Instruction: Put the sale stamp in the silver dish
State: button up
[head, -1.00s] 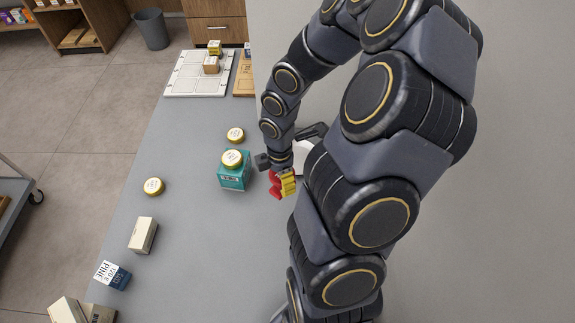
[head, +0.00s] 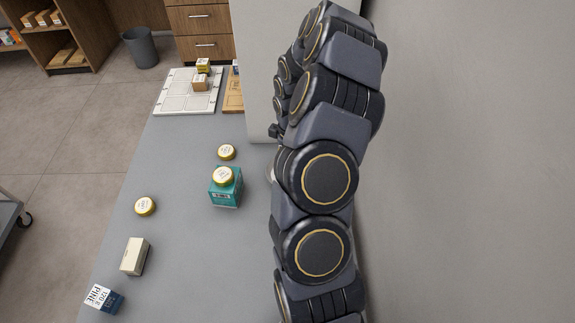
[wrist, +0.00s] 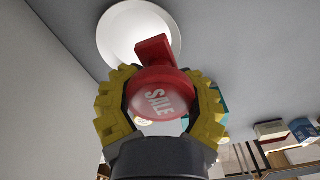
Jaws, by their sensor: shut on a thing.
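The red sale stamp (wrist: 160,95), with SALE in white letters on its round face, is held between the yellow finger pads of my gripper (wrist: 160,108) in the wrist view. A pale, shiny round dish (wrist: 112,36), which looks like the silver dish, lies beyond the stamp at the top of the wrist view. The stamp's handle end overlaps the dish's lower edge in the picture; I cannot tell the height between them. In the head view my arm hides the gripper's fingers, the stamp and most or all of the dish.
A teal box (head: 225,190) with a gold-lidded tin (head: 223,176) on it stands left of my arm. Another tin (head: 227,152), a cream box (head: 134,256) and a blue-and-white box (head: 104,298) are on the grey counter (head: 180,225). A white tray (head: 180,100) is at the back.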

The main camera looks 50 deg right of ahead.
jog(key=f, duration=0.1)
jog(key=w+d+f, duration=0.2)
jog(key=f, duration=0.1)
jog(key=shift+w, duration=0.2)
jog(key=shift+w+d+f, duration=0.1)
jog(key=shift+d+f, duration=0.05)
jog(key=shift+f, duration=1.5)
jog(key=o, duration=1.3)
jog(key=shift+f, duration=0.1)
